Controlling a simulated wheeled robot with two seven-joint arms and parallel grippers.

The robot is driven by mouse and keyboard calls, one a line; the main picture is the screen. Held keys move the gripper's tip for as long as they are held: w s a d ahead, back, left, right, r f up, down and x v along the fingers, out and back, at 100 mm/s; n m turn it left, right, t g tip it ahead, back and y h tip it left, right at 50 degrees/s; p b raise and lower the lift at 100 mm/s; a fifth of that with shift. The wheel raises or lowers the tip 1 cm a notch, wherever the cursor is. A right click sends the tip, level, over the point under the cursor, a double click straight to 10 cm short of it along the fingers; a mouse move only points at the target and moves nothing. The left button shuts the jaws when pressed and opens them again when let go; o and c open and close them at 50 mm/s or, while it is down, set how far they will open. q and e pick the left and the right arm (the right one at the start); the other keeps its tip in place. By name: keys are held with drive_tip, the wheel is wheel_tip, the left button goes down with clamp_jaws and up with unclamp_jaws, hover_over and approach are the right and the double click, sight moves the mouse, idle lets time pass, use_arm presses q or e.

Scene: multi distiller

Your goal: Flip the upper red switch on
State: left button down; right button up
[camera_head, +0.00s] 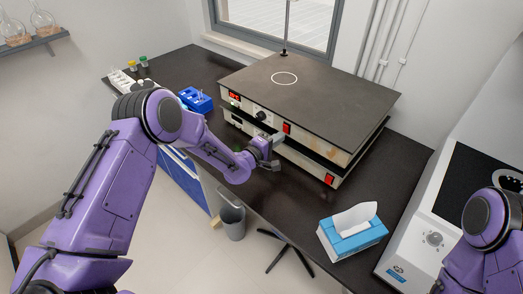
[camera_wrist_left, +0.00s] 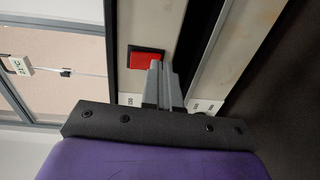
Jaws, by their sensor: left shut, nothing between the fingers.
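The upper red switch (camera_head: 286,128) is on the front face of the upper unit of a stacked, dark-topped device (camera_head: 310,90). A lower red switch (camera_head: 330,180) is on the unit below, farther right. My left gripper (camera_head: 275,150) is shut and empty, in front of the device just left of the upper switch. In the left wrist view, a red switch (camera_wrist_left: 145,60) in a black frame lies at the tips of my shut left fingers (camera_wrist_left: 160,70). The fingertips overlap its corner; I cannot tell whether they touch it. My right gripper is out of view.
A blue tissue box (camera_head: 352,232) stands on the dark bench at the right front. A blue rack (camera_head: 196,99) stands behind my left arm. A white machine (camera_head: 432,225) is at the right. The bench (camera_head: 300,205) is clear between device and tissue box.

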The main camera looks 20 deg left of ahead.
use_arm(q)
drive_tip(key=f+b+v, duration=0.2)
drive_tip(key=b+v, duration=0.1)
drive_tip(key=v, duration=0.9)
drive_tip(key=shift+s+a+f, duration=0.25)
drive_tip(key=shift+s+a, duration=0.1)
